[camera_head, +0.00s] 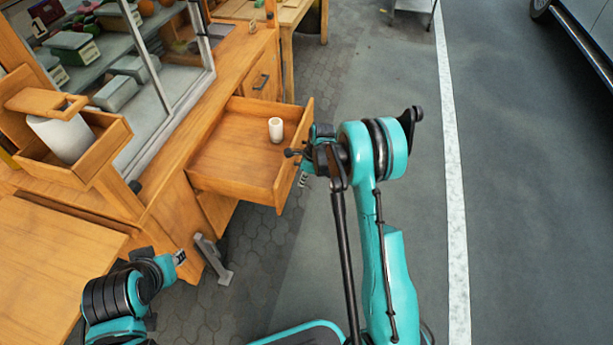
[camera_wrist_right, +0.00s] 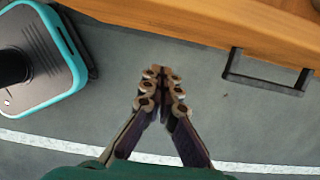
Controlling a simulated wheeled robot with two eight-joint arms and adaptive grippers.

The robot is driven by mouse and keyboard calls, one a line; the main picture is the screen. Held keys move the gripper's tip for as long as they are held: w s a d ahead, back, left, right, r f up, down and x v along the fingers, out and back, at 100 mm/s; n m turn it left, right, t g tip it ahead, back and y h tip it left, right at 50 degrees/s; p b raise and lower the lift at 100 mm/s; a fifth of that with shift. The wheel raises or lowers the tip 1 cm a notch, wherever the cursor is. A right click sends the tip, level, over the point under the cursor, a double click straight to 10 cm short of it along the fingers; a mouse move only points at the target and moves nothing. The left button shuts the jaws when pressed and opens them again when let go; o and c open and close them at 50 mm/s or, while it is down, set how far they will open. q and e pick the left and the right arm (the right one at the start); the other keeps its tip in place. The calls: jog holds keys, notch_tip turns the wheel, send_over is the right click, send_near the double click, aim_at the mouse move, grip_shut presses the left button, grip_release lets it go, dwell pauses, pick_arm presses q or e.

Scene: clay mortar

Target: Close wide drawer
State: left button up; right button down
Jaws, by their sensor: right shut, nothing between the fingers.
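The wide drawer (camera_head: 235,160) is pulled out of the wooden counter in the head view. A small white cylinder (camera_head: 276,129) stands inside it. My right gripper (camera_head: 306,160) is at the outer side of the drawer's front panel, partly hidden by its own wrist. In the right wrist view the fingers (camera_wrist_right: 164,84) are shut together and empty, just off the wooden front (camera_wrist_right: 210,22). The dark bar handle (camera_wrist_right: 264,78) is to their right, not gripped. My left gripper (camera_head: 179,258) is low beside the counter, away from the drawer; its fingers are too small to judge.
A closed cabinet front with a handle (camera_head: 261,82) is beyond the drawer. A wooden tabletop (camera_head: 50,265) and a holder with a white roll (camera_head: 62,138) are at left. A grey metal foot (camera_head: 212,258) stands on the paving. Open asphalt lies at right.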

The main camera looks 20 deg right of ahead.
pick_arm(q)
jog(key=shift+f+b, duration=0.4)
jog(key=shift+f, duration=0.2)
pick_arm(e)
jog(key=w+a, duration=0.2)
jog(key=a, duration=0.1)
jog(key=shift+r, duration=0.2)
jog(key=shift+a, duration=0.1)
